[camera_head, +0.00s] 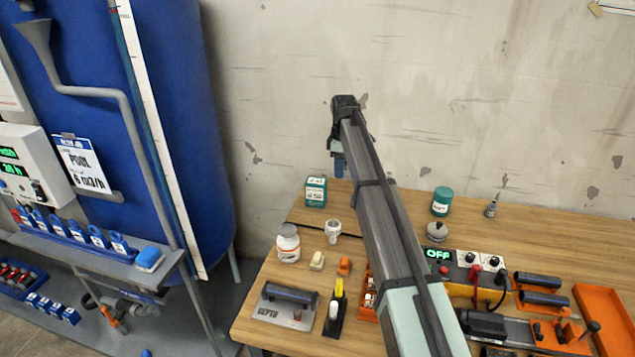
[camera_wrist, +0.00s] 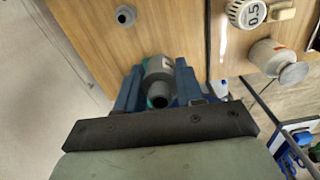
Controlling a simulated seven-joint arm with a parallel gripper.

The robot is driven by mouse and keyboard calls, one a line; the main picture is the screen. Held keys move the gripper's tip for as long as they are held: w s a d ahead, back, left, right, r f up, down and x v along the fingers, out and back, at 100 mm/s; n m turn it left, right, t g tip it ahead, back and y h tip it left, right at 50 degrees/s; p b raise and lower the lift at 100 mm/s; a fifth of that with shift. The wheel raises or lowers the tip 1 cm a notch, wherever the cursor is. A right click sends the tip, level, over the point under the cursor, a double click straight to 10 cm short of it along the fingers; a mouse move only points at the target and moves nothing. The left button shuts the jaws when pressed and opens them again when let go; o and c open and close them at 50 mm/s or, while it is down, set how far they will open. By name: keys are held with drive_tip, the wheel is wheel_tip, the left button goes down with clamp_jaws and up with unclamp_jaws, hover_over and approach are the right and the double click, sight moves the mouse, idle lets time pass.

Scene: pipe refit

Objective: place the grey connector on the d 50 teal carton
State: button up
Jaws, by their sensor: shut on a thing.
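My gripper (camera_head: 338,168) hangs in front of the wall at the back left of the bench, above and slightly right of the teal carton in the head view. The teal carton (camera_head: 315,192), marked 50, stands upright at the bench's back left. In the wrist view my gripper's blue fingers (camera_wrist: 158,88) are shut on the grey connector (camera_wrist: 158,72), whose round open end faces the camera. Teal patches show around the connector there, but most of what lies beneath is hidden. I cannot make out the connector in the head view.
The wall rises close behind the bench.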

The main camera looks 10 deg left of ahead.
wheel_tip(320, 180, up, 4)
hover_over(317, 181)
drive_tip(key=s, duration=0.2)
drive_tip(key=w, duration=0.3)
drive_tip(key=shift+s+a+f+m, duration=0.15)
drive_tip(key=shift+f+m, duration=0.2)
drive_tip(key=shift+f, duration=1.2)
drive_tip(key=shift+s+d+f+m, duration=0.1)
drive_tip(key=shift+s+f+m, duration=0.15)
drive_tip(key=shift+f, duration=1.25)
drive_tip(key=shift+s+a+f+m, duration=0.1)
drive_tip(key=shift+f+m, duration=0.3)
drive_tip(key=shift+f, duration=1.15)
drive_tip(key=shift+f, duration=0.1)
drive_tip(key=o, duration=1)
drive_tip(key=shift+o, duration=0.2)
wheel_tip(317, 181, up, 12)
